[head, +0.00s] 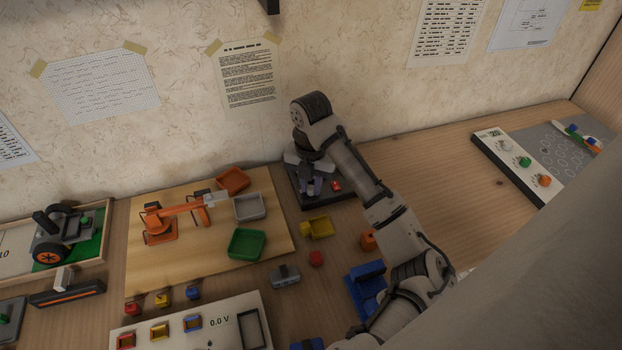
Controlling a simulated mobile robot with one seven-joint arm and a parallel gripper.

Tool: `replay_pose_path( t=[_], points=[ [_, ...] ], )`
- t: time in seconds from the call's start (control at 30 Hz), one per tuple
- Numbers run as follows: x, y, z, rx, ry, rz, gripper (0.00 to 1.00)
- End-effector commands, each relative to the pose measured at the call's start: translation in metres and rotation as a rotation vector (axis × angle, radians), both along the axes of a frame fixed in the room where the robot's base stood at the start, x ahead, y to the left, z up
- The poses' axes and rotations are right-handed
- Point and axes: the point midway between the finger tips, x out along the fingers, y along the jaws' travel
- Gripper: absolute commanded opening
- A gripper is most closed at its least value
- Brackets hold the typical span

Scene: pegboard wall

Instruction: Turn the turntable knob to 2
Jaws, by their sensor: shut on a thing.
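A dark box, which looks like the turntable base (328,202), stands on the table near the wall, with a small red part (335,185) on its top. My gripper (309,187) points down over the left part of this box. It is shut on what appears to be the turntable knob, which is mostly hidden by the fingers and wrist. The knob's scale and the number it points to cannot be read in the head view.
Left of the box is a wooden board with an orange toy arm (170,222) and green (246,244), grey and orange trays. A yellow block (317,227) and red cube (316,258) lie in front. A panel with coloured knobs (524,161) is at right; bare table lies between.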

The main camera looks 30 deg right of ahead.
Motion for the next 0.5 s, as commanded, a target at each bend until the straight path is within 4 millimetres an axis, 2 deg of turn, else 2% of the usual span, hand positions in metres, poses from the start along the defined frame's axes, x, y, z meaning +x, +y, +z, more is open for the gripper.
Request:
replay_pose_path(
  t=[0.5],
  points=[
    [0.0005,-0.0001,0.0045,0.002,-0.002,-0.48,0.0]
  ],
)
